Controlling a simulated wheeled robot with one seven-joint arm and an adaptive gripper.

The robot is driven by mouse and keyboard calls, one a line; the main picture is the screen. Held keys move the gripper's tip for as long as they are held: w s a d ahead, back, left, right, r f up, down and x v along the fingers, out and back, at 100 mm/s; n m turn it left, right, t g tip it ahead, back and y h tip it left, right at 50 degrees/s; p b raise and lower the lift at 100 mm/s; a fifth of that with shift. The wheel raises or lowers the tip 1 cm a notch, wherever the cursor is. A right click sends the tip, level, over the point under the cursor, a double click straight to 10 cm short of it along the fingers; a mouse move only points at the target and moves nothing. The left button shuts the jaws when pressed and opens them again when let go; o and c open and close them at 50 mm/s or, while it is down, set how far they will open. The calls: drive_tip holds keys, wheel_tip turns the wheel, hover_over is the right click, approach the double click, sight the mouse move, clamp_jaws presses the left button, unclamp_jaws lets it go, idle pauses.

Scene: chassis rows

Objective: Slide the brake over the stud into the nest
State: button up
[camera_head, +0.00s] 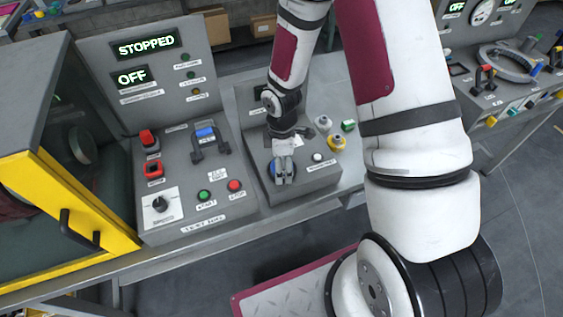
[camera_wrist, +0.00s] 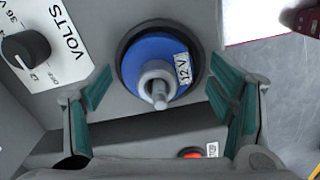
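A round blue part (camera_wrist: 140,65) with a "12 V" label sits inside a black ring (camera_wrist: 121,50) on a grey panel in the wrist view. A grey collar with a thin metal stud (camera_wrist: 159,97) stands out of its middle. I take the blue part for the brake and the black ring for the nest; whether it is fully seated I cannot tell. My gripper (camera_wrist: 163,78) is open, its green-padded fingers apart on either side of the blue part, with visible gaps. In the head view my gripper (camera_head: 283,177) is over the grey box and hides most of the blue part (camera_head: 272,169).
Right of my gripper stand a yellow part (camera_head: 336,143), a grey part (camera_head: 323,122) and a green part (camera_head: 348,126). A control panel with a "STOPPED" display (camera_head: 146,45) is at left, beside a yellow-framed cabinet (camera_head: 50,200). The wrist view shows a VOLTS knob (camera_wrist: 27,48) and a red button (camera_wrist: 191,153).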

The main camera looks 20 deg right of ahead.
wheel_tip(320, 180, up, 12)
idle(0.6)
idle(0.4)
drive_tip(key=shift+r, duration=0.15)
drive_tip(key=s+d+r+m+t+h, duration=0.1)
drive_tip(key=s+r+m, duration=0.25)
drive_tip(key=r, duration=0.45)
drive_tip(key=s+d+r+m+t, duration=0.15)
drive_tip(key=r+m, duration=0.25)
drive_tip(key=r, duration=0.5)
drive_tip(key=s+a+r+m+t+y, duration=0.1)
drive_tip(key=s+a+r+m+t, duration=0.1)
drive_tip(key=s+r+m, duration=0.5)
drive_tip(key=shift+s+a+r+t, duration=0.2)
drive_tip(key=shift+s+r+t, duration=0.7)
drive_tip(key=shift+s, duration=2.2)
drive_tip(key=shift+r+m+g, duration=0.25)
drive_tip(key=shift+r+g, duration=0.1)
drive_tip(key=shift+r, duration=0.05)
